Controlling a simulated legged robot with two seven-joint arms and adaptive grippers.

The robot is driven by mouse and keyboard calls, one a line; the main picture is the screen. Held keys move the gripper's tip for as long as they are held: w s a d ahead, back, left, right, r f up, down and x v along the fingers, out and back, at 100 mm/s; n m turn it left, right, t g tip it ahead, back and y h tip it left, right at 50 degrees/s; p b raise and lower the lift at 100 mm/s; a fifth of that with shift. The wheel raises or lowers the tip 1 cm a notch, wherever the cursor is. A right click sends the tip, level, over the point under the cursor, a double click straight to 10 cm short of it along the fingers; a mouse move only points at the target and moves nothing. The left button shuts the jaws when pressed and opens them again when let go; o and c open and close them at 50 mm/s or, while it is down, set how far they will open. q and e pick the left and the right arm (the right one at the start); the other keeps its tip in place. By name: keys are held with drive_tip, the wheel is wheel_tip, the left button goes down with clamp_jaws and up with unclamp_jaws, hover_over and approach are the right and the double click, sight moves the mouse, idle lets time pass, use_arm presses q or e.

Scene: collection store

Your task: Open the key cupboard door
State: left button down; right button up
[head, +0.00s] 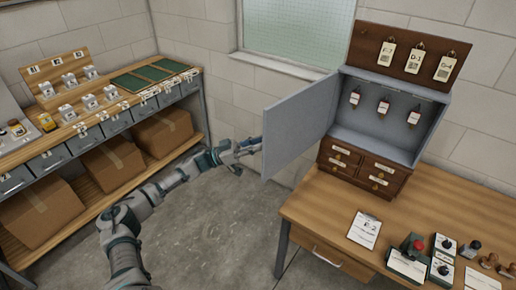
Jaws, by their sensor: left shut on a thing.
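The grey key cupboard (381,130) stands on top of a small wooden drawer unit on the desk at the right. Its door (298,125) is swung out to the left, wide open. Several tagged keys hang inside the cupboard. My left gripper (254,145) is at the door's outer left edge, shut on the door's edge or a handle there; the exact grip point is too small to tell. My right gripper is not in view.
The wooden drawer unit (362,169) sits under the cupboard. The desk (316,205) holds a clipboard (364,229), a red-button box (408,258) and stamps. A shelf bench (111,120) with cardboard boxes stands at the left. The floor between is clear.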

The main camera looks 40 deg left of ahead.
use_arm(q)
drive_tip(key=shift+w+a+r, duration=0.15)
drive_tip(key=shift+w+a, duration=0.05)
drive_tip(key=shift+a, duration=0.3)
drive_tip(key=shift+w+a+r, duration=0.15)
drive_tip(key=shift+a, duration=0.3)
drive_tip(key=c, duration=1.3)
unclamp_jaws()
drive_tip(key=shift+d+r, duration=0.1)
drive_tip(key=shift+d, duration=0.15)
drive_tip(key=o, duration=0.4)
drive_tip(key=d, duration=0.1)
drive_tip(key=w+d, duration=0.1)
drive_tip(key=d, duration=0.1)
drive_tip(key=shift+w, duration=0.2)
drive_tip(key=shift+c, duration=0.2)
drive_tip(key=shift+s+r, duration=0.15)
drive_tip(key=shift+s+a, duration=0.1)
drive_tip(key=shift+a, duration=0.05)
drive_tip(key=v, duration=1.2)
drive_tip(key=shift+s+f, duration=0.15)
drive_tip(key=shift+f, duration=0.25)
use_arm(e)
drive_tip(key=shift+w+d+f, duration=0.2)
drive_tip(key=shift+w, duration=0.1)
